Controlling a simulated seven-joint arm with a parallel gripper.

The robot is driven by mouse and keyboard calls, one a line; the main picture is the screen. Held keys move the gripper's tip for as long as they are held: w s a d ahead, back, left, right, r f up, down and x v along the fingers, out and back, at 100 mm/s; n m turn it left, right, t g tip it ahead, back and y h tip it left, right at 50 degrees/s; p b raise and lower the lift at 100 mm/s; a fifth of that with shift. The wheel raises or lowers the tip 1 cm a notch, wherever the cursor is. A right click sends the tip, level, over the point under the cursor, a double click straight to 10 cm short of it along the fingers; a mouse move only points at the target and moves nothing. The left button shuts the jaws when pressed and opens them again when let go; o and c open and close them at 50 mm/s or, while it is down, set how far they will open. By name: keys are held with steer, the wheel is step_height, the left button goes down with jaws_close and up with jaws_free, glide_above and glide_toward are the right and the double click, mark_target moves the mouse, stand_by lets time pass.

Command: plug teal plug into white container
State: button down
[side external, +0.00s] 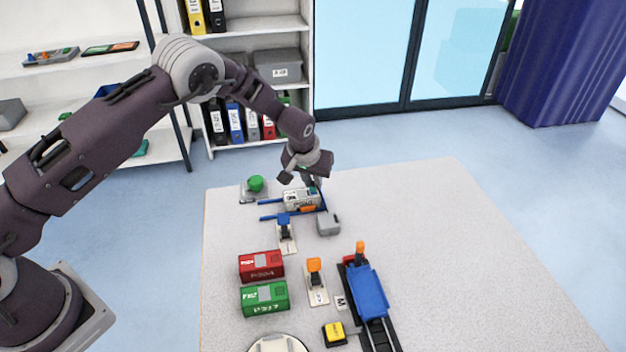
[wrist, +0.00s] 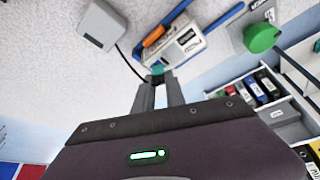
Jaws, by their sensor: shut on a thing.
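The white container (side external: 293,199) lies at the back of the table between blue bars; it also shows in the wrist view (wrist: 186,42). My gripper (side external: 315,184) is above its back right end. In the wrist view my gripper (wrist: 158,82) has its fingers shut on the teal plug (wrist: 157,71), which sits close against the container's near end. The fingers hide part of the plug, and I cannot tell whether it is seated in the container. A dark cable runs from the plug to a grey box (wrist: 102,24).
The grey box (side external: 328,224) stands in front of the container. A green knob (side external: 256,183) is at left. Red (side external: 261,266) and green (side external: 265,299) containers, an orange-topped lever (side external: 315,275) and a blue cart (side external: 368,292) are nearer. The table's right side is clear.

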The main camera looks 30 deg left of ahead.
steer(key=shift+f, duration=0.25)
stand_by(0.4)
steer(key=c, duration=0.8)
jaws_free()
steer(key=shift+r, duration=3.55)
